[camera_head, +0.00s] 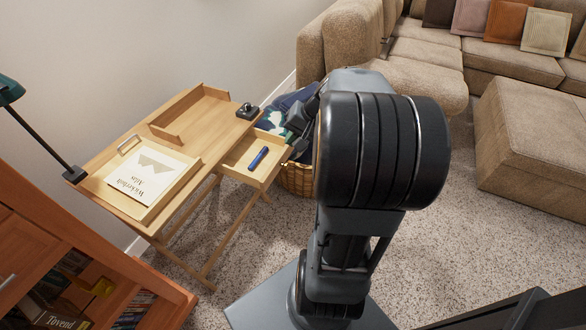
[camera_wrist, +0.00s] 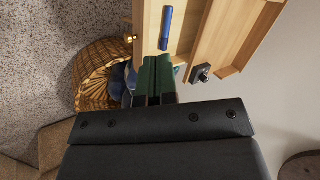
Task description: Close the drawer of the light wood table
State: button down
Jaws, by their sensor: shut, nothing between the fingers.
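The light wood table (camera_head: 108,176) stands against the wall in the head view. Its drawer (camera_head: 234,170) is pulled out on the right side, and a blue marker (camera_head: 258,158) lies in it. In the wrist view the drawer (camera_wrist: 140,18) is at the top, with the blue marker (camera_wrist: 166,28) inside and a small brass knob (camera_wrist: 129,38) on its front. My gripper (camera_wrist: 156,58) is shut and empty, its fingertips close to the drawer's near side; I cannot tell whether they touch. In the head view my arm hides most of the gripper.
The tabletop holds a book (camera_head: 146,177), a wooden tray (camera_head: 198,92) and a small black object (camera_head: 247,111). A wicker basket (camera_wrist: 92,78) with dark cloth stands close beside the drawer. A wooden bookcase (camera_head: 45,240) is at lower left. Carpet (camera_head: 450,235) is open at right.

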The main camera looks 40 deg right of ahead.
jog(key=d+f+m+t+b, duration=0.35)
jog(key=d+f+b, duration=0.25)
jog(key=d+f, duration=0.5)
jog(key=b, duration=0.4)
send_near(287, 151)
jog(key=x, duration=0.5)
jog(key=shift+s+a+f, duration=0.1)
jog(key=shift+s+f, duration=0.15)
jog(key=shift+f, duration=0.3)
jog(key=shift+w+a+m+b, duration=0.25)
jog(key=shift+w+a+b, duration=0.05)
jog(key=shift+w, duration=0.35)
